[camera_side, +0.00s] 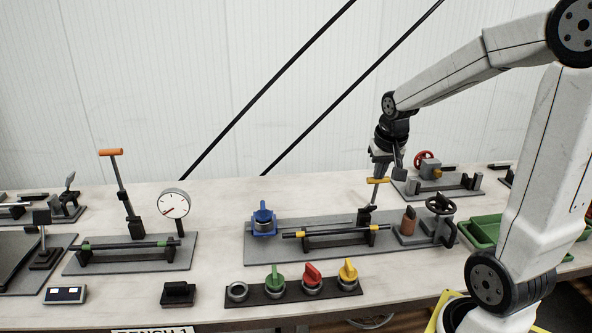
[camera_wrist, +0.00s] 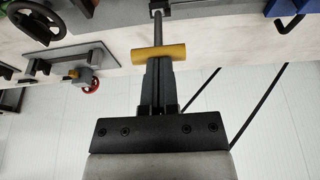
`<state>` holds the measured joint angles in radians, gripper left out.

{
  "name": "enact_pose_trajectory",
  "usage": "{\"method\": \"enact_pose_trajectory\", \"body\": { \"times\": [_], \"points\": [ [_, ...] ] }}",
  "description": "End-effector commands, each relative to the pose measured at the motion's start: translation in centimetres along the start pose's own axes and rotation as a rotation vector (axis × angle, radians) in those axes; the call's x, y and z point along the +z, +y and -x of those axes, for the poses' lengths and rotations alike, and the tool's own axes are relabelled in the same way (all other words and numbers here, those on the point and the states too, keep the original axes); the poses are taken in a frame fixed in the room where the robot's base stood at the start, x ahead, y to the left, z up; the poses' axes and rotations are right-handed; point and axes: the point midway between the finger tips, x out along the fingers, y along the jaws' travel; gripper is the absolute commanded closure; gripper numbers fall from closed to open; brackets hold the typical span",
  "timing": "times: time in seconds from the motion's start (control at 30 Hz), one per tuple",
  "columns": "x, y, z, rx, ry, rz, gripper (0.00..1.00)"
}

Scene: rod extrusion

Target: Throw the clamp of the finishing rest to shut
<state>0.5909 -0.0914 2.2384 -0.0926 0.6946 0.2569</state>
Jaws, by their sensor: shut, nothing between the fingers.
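A clamp lever with a yellow crossbar handle (camera_side: 377,181) stands nearly upright, leaning slightly right, on the grey plate (camera_side: 275,222) that bears a dark rod with yellow bands (camera_side: 318,233). My gripper (camera_side: 381,168) is right at this handle, coming from above. In the wrist view the yellow handle (camera_wrist: 158,53) lies across the tips of my shut fingers (camera_wrist: 158,68), with nothing between them. I cannot tell whether they touch it. Another lever with an orange handle (camera_side: 111,152) stands upright at the left station, beside a rod with green bands (camera_side: 130,245).
On the yellow-banded rod's plate are a blue valve-like part (camera_side: 263,220) at left and a black handwheel (camera_side: 440,204) at right. A dial gauge (camera_side: 173,204) stands left. Green, red and yellow knobs (camera_side: 312,274) sit in front. A red-wheeled fixture (camera_side: 425,160) stands behind right.

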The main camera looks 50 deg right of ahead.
Motion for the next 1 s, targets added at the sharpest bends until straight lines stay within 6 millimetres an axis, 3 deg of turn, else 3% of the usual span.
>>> {"method": "enact_pose_trajectory", "body": {
  "times": [0.2, 0.5, 1.0],
  "points": [
    [3.5, 0.0, -0.7, -0.001, -0.002, 0.001, 1.0],
    [6.9, 0.0, -2.1, 0.0, -0.002, 0.001, 1.0],
    [8.3, 0.0, -3.0, 0.0, 0.002, 0.0, 1.0]
  ]
}}
